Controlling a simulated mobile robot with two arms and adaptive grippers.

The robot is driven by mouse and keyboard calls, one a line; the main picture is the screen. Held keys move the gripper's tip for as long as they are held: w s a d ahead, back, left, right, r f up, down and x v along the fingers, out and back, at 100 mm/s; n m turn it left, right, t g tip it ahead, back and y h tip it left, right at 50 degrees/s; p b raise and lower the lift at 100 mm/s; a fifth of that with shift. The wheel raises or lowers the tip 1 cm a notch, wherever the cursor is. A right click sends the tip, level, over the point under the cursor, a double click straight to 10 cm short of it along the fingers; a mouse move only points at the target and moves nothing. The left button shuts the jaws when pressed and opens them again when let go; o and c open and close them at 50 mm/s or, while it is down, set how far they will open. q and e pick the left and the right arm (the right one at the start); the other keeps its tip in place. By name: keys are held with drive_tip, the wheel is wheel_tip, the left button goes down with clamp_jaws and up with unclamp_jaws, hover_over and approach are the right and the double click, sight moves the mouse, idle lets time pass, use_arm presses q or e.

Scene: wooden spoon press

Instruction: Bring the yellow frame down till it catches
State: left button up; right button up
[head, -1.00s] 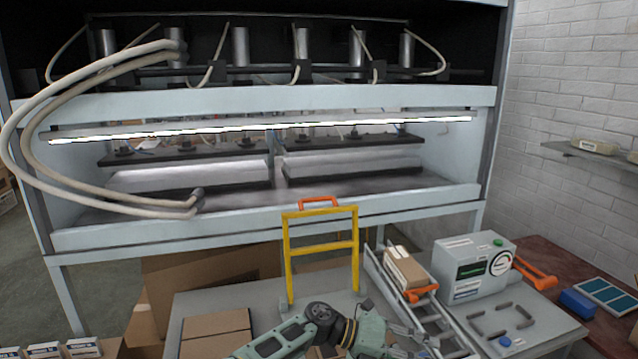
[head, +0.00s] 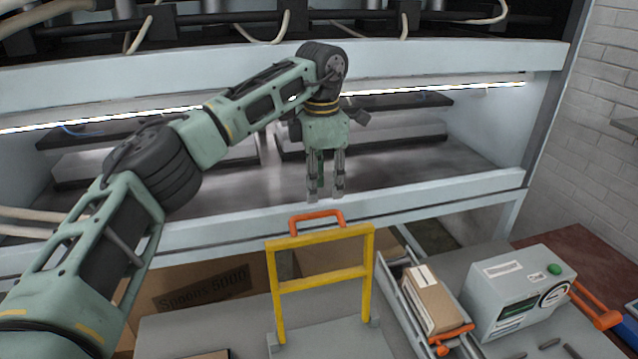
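The yellow frame (head: 322,283) stands upright on the grey bench in the head view, hinged at its two lower feet. Its orange handle (head: 317,220) sits on top of the upper bar. My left gripper (head: 325,194) points down just above the orange handle in the picture, apart from it. Its two fingers are nearly parallel with a narrow gap between them and nothing in it. My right gripper does not show.
The large press (head: 440,195) fills the back, with its front beam behind the frame. Right of the frame are a rail with a cardboard box (head: 431,300), an orange lever (head: 452,335) and a grey control box (head: 520,290) with a green button. Cardboard boxes (head: 205,290) lie below the press.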

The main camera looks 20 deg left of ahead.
sight(318, 213)
use_arm(q)
drive_tip(key=shift+a+f+p, duration=0.45)
drive_tip(key=shift+f, duration=0.25)
wheel_tip(318, 213, down, 4)
drive_tip(key=shift+f+p, duration=0.25)
drive_tip(key=shift+p, duration=0.55)
drive_tip(key=shift+w+f, duration=0.15)
drive_tip(key=shift+f, duration=0.3)
drive_tip(key=shift+c, duration=0.5)
drive_tip(key=c, duration=0.4)
clamp_jaws()
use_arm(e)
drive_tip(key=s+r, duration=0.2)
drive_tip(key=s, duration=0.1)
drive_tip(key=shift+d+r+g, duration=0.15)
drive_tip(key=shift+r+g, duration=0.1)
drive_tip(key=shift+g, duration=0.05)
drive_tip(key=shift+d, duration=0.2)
